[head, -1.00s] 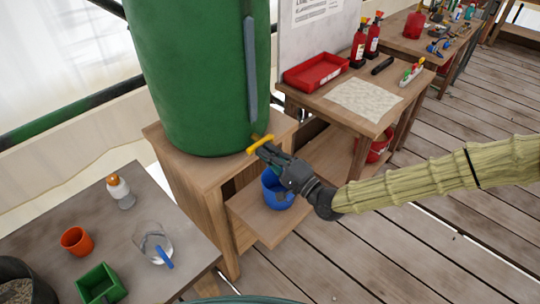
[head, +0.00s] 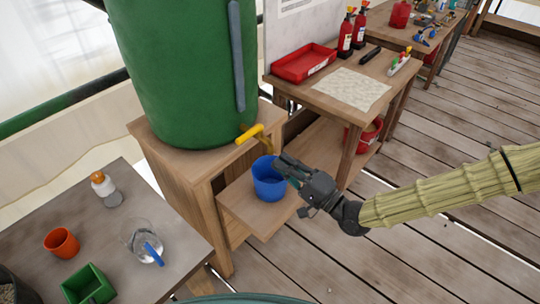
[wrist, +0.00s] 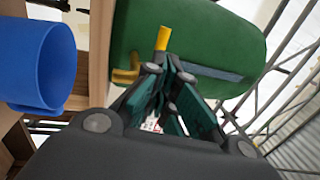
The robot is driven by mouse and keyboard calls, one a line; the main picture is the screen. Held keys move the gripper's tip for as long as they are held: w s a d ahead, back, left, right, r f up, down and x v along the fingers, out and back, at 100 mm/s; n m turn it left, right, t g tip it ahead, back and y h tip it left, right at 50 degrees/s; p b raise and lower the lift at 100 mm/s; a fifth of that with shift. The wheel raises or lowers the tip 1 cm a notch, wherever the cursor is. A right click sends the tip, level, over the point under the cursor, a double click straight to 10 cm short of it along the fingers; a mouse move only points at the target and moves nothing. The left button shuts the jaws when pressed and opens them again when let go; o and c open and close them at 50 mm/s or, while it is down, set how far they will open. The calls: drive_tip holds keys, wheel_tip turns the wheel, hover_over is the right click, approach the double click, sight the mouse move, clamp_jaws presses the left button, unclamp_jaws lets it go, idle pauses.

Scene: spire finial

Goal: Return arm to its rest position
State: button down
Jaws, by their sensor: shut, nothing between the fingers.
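My gripper (head: 281,164) is shut and empty in the head view, just right of the blue bucket (head: 268,184). I cannot tell whether it touches the bucket. The bucket stands on the low wooden shelf (head: 238,206) under the yellow tap (head: 250,133) of the green barrel (head: 187,75). In the wrist view, my gripper's fingers (wrist: 165,80) come together in front of the barrel (wrist: 200,35) and tap (wrist: 162,38), with the bucket (wrist: 38,65) at the left.
A grey-topped table (head: 185,245) at lower left holds a glass jug (head: 140,238), an orange cup (head: 61,243), a green box and a bottle. A wooden bench (head: 315,92) behind carries a red tray (head: 303,64). The plank floor at right is open.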

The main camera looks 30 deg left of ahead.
drive_tip(key=shift+b+v, duration=0.35)
drive_tip(key=shift+v, duration=1.8)
drive_tip(key=s+d+f+h, duration=0.3)
drive_tip(key=d+f+h, duration=0.15)
drive_tip(key=f, duration=0.45)
drive_tip(key=s+d+f+h, duration=0.3)
drive_tip(key=d+f, duration=0.3)
drive_tip(key=f, duration=0.3)
drive_tip(key=s+d+f+h, duration=0.3)
drive_tip(key=d+f, duration=0.2)
drive_tip(key=f, duration=0.4)
drive_tip(key=s+d+f+g+h, duration=0.1)
drive_tip(key=s+d+f+h, duration=0.1)
drive_tip(key=s+d, duration=0.3)
drive_tip(key=s+d+f+n+g+h, duration=0.1)
drive_tip(key=s+d+f+h, duration=0.2)
drive_tip(key=d, duration=0.9)
drive_tip(key=s+d+f+g+h, duration=0.1)
drive_tip(key=s+d+h, duration=0.3)
drive_tip(key=d, duration=0.5)
drive_tip(key=s+f, duration=0.1)
drive_tip(key=s, duration=0.1)
drive_tip(key=shift+s+d+f+n+g, duration=0.25)
drive_tip(key=shift+s+n+g, duration=0.1)
drive_tip(key=shift+n+g, duration=0.05)
